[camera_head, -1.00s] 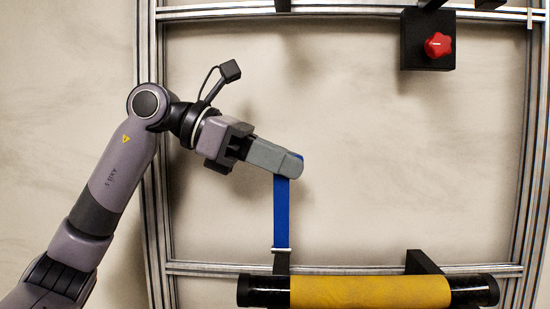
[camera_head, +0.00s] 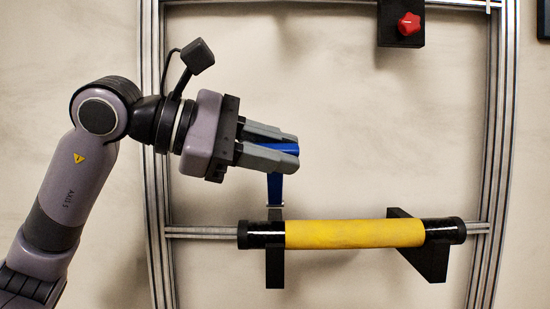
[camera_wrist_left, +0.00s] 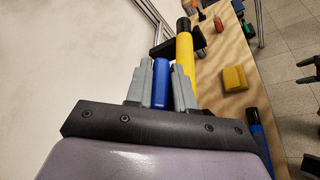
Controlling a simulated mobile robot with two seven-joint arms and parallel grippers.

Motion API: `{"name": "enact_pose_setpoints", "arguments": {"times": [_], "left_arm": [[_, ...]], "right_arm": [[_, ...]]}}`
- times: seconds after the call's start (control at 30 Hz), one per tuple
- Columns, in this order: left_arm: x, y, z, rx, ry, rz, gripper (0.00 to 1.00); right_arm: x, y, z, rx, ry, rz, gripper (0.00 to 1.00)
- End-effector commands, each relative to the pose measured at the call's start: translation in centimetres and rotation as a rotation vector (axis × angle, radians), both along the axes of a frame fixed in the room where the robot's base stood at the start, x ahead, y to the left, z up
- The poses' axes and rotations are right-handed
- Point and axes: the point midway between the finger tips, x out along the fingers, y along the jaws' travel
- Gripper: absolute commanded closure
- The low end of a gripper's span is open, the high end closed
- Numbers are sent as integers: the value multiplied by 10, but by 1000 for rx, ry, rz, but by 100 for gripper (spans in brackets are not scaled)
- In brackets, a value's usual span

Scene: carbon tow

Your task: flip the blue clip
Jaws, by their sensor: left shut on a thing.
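The blue clip (camera_head: 276,187) stands above the black bracket (camera_head: 274,265) near the left end of the yellow roll. Its upper part lies between the fingers of my left gripper (camera_head: 285,152), which is shut on it. In the left wrist view the blue clip (camera_wrist_left: 161,85) shows as a blue bar between the two grey fingers of my left gripper (camera_wrist_left: 161,70). The fingers hide part of the clip in the head view. My right gripper is not in view.
A yellow roll (camera_head: 355,233) with black ends lies across the metal frame (camera_head: 158,200). A red knob (camera_head: 408,24) on a black box is at the upper right. The wrist view shows a wooden table (camera_wrist_left: 235,55) with a yellow block (camera_wrist_left: 235,79). The frame's middle is open.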

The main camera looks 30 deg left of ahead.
Motion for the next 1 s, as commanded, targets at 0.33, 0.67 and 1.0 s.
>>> {"name": "enact_pose_setpoints", "arguments": {"times": [0.33, 0.67, 1.0], "left_arm": [[-22, -13, -42, 172, -287, 1, 100], [-31, -19, -72, 310, -508, 1, 100], [-33, -20, -88, 333, -544, -1, 100]], "right_arm": [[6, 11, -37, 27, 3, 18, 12], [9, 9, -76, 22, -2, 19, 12], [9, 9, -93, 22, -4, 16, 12]]}}
